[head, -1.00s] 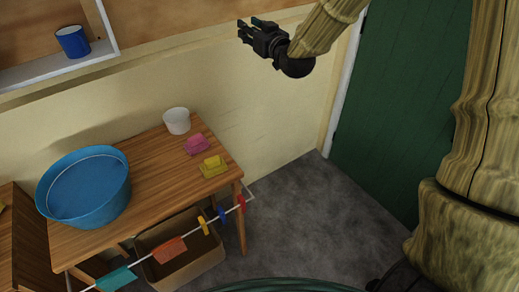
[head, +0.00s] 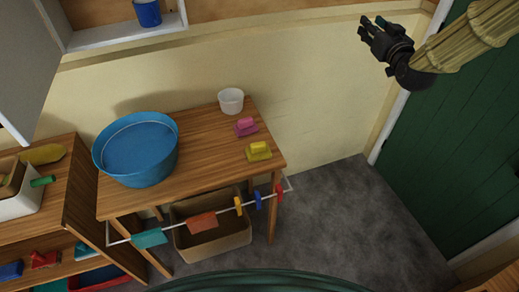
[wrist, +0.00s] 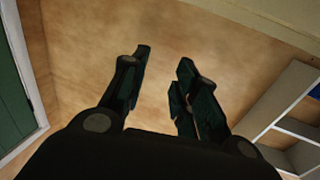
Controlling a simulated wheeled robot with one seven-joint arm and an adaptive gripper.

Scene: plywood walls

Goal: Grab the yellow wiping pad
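The yellow wiping pad (head: 258,151) lies on the right front part of the wooden table (head: 190,167), near its right edge. A pink pad (head: 245,126) lies just behind it. My gripper (head: 372,24) is raised high at the upper right in the head view, well above and to the right of the table. In the wrist view my gripper (wrist: 160,75) has its two fingers apart with nothing between them.
A white cup (head: 231,101) and a blue basin (head: 137,150) stand on the table. A rail with hanging cloths and pegs (head: 201,223) runs along its front. A box (head: 217,237) sits below. A shelf unit (head: 50,219) stands left. Floor at right is clear.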

